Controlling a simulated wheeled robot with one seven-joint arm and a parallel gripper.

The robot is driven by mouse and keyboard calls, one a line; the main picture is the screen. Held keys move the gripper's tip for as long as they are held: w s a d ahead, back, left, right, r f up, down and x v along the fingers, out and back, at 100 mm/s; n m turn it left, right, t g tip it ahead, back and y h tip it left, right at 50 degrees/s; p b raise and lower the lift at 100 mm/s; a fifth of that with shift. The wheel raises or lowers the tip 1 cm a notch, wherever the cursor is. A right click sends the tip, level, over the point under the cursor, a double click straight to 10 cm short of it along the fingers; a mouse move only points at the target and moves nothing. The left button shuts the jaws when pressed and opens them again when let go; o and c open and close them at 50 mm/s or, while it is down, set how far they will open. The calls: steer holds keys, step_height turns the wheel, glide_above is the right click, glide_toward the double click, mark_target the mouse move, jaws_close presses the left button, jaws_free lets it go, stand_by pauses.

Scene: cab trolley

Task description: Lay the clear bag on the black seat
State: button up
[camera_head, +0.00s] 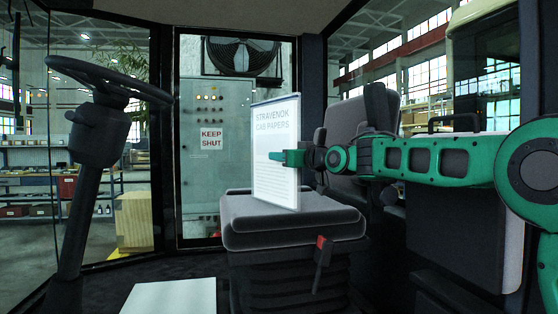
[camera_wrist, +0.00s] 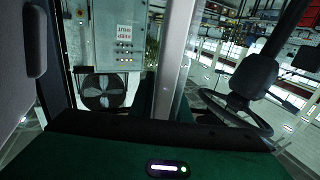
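The clear bag (camera_head: 275,185) holds a white sheet printed "STRAVENOK CAB PAPERS" and stands upright over the black seat (camera_head: 290,232). Its lower edge is at the seat cushion's top; I cannot tell whether it touches. My gripper (camera_head: 288,158) reaches in from the right, with a green finger across the bag's face, and appears shut on the bag. In the wrist view, the bag (camera_wrist: 172,60) shows nearly edge-on as a pale upright strip, running down to the dark finger bar. The other finger is hidden in the head view.
A steering wheel (camera_head: 105,78) on its column stands at left. The seat's backrest (camera_head: 355,125) rises behind my arm. A red-tipped lever (camera_head: 321,245) stands at the seat's front. A white flat surface (camera_head: 170,297) lies low at front left. The cushion top around the bag is bare.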

steer(key=o, duration=0.4)
steer(key=shift+c, duration=0.2)
steer(key=shift+r, duration=0.15)
steer(key=v, duration=1.2)
steer(key=shift+d, duration=0.1)
